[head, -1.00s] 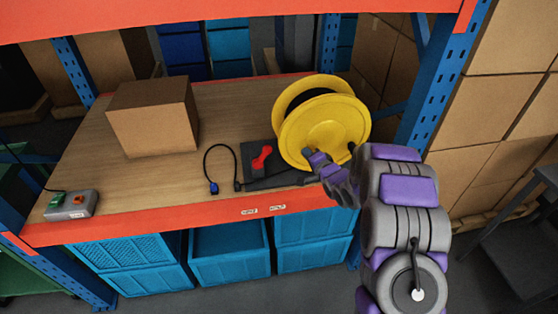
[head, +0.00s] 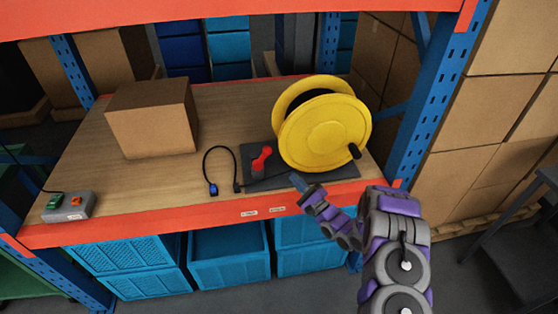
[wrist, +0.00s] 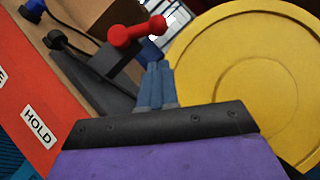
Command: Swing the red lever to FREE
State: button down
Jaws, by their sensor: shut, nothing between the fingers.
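The red lever (head: 262,157) stands on a dark base plate (head: 260,178) beside the yellow reel, and it also shows in the wrist view (wrist: 138,31), its red grip beyond my fingertips. My gripper (head: 297,180) is shut and empty, in front of the shelf's front edge and to the lower right of the lever, apart from it. In the wrist view my fingers (wrist: 158,82) point up toward the lever. A label reading HOLD (wrist: 39,127) is on the orange beam. A second label beside it is cut off in the wrist view; in the head view both are too small to read.
The large yellow reel (head: 325,130) stands right of the lever with a dark crank knob. A black cable with a blue plug (head: 213,189) lies left of it. A cardboard box (head: 152,117) and a grey switch box (head: 69,206) sit farther left. A blue upright (head: 440,90) stands right.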

aim_at(270, 150)
jog(key=b+x, duration=0.2)
jog(key=x, duration=0.8)
jog(key=shift+b, duration=0.3)
jog(key=shift+r, duration=0.15)
jog(key=r+n+p, duration=0.1)
jog(key=p, duration=0.1)
jog(key=a+r+n+g+p, duration=0.1)
jog(key=p, duration=0.1)
jog(key=r+n+g+p, duration=0.1)
jog(key=n+p, duration=0.1)
jog(key=shift+s+a, duration=0.2)
jog(key=shift+a, duration=0.15)
jog(key=shift+s+a+r+n+g+h+p, duration=0.2)
jog(key=shift+a+n+g+h+p, duration=0.6)
jog(key=shift+p, duration=0.85)
jog(key=shift+s+a+r+n+g+h+p, duration=0.25)
jog(key=shift+a+n+h+p, duration=0.2)
jog(key=shift+a+n+p, duration=0.95)
jog(key=shift+s+a+r+n+g+h+p, duration=0.2)
jog(key=shift+a+n+g+h+p, duration=0.4)
jog(key=shift+p, duration=1.25)
